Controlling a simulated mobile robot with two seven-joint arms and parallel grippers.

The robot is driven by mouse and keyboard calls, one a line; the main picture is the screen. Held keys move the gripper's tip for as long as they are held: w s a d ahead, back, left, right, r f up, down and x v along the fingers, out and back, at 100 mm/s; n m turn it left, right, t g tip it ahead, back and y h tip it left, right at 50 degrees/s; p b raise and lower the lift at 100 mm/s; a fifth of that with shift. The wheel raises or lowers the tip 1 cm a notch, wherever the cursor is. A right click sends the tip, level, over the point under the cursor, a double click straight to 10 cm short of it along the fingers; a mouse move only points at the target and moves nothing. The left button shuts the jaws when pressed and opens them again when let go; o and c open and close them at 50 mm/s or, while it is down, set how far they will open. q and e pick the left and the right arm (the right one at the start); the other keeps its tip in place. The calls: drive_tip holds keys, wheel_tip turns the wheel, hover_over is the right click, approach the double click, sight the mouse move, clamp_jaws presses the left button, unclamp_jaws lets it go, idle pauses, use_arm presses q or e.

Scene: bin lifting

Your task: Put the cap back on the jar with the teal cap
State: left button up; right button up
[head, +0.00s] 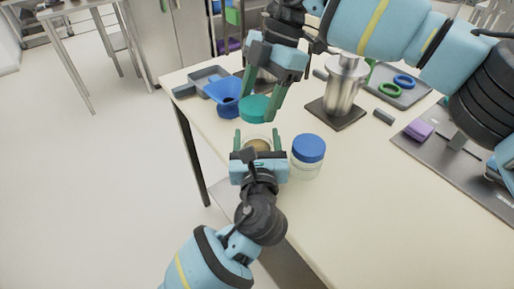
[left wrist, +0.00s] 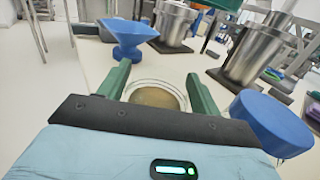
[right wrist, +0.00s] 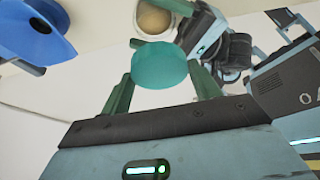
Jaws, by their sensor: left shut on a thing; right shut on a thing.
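The open jar (head: 258,146) stands near the table's edge, its round mouth facing up with tan contents inside. My left gripper (head: 259,140) is shut on this jar, one green finger on each side; the jar also shows in the left wrist view (left wrist: 155,95). The teal cap (head: 255,108) is held in my right gripper (head: 259,103), above and a little beyond the jar, apart from it. The cap shows between the fingers in the right wrist view (right wrist: 159,66). The exact height of the cap over the table is hard to tell.
A jar with a blue cap (head: 308,149) stands close right of the open jar. A blue funnel (head: 224,92) and a grey tray (head: 207,76) are at the left. A metal canister (head: 343,85) stands behind. The table's front right is clear.

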hover_over(257, 138)
drive_tip(key=shift+w+d+f, duration=0.15)
drive_tip(key=shift+f, duration=1.1)
drive_tip(key=shift+w+d+f, duration=0.1)
drive_tip(key=shift+f, duration=1.1)
drive_tip(key=shift+f, duration=0.9)
drive_tip(key=shift+f, duration=0.55)
drive_tip(key=shift+s+d+f, duration=0.1)
drive_tip(key=shift+f, duration=0.3)
